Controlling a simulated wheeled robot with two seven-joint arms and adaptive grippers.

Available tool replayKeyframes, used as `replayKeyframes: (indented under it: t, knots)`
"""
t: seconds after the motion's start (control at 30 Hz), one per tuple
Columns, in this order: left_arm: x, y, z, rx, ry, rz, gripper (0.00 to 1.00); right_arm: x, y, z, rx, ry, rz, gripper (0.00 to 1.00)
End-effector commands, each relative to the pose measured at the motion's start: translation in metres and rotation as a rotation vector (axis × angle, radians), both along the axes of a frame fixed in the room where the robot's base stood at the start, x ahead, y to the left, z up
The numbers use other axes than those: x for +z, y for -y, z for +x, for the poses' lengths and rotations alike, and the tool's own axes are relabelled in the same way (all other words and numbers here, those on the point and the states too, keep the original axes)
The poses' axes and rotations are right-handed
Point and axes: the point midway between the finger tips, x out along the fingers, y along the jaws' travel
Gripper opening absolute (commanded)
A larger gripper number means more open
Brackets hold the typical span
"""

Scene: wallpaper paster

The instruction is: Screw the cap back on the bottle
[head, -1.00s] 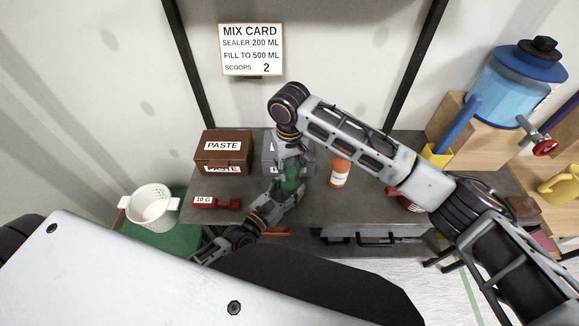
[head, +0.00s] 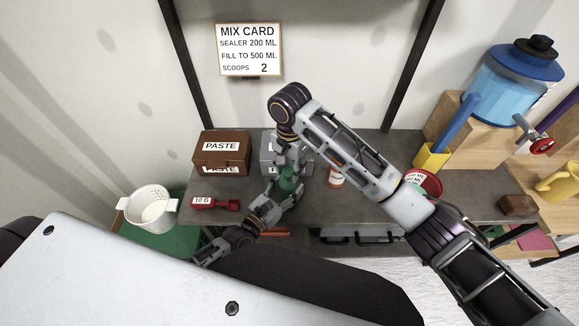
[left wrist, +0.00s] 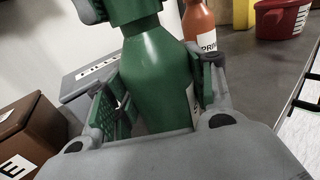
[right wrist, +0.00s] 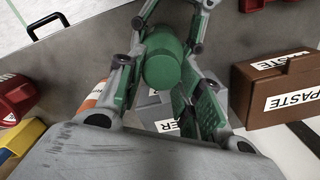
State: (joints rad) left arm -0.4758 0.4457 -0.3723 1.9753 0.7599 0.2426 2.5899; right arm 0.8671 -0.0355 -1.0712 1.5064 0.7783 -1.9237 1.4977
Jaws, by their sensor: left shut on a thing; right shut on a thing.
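The green bottle (left wrist: 158,75) stands upright between the fingers of my left gripper (left wrist: 155,100), which is shut on its body. In the head view the bottle (head: 287,184) is partly covered by both grippers. My right gripper (right wrist: 163,90) comes from above and is shut around the green cap (right wrist: 160,68), seen end-on in the right wrist view. In the left wrist view the right gripper's fingers meet the top of the bottle. The cap is in line over the neck; I cannot tell how far it is seated.
A brown PASTE box (head: 222,152), a grey box (head: 268,152) and an orange bottle (head: 336,176) stand close behind and beside the grippers. A red 10 G scoop (head: 216,203) lies left. A red tub (head: 426,184) and yellow holder (head: 432,159) are right.

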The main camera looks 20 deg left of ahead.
Motion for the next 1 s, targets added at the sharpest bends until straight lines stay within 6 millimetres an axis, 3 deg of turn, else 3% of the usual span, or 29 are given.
replayKeyframes:
  t: [1.0]
  knots:
    - [-0.001, 0.0008, -0.0007, -0.002, -0.002, 0.001, 0.0, 0.0004, 0.0029, -0.0031, -0.915, 0.001, 0.003, 0.26]
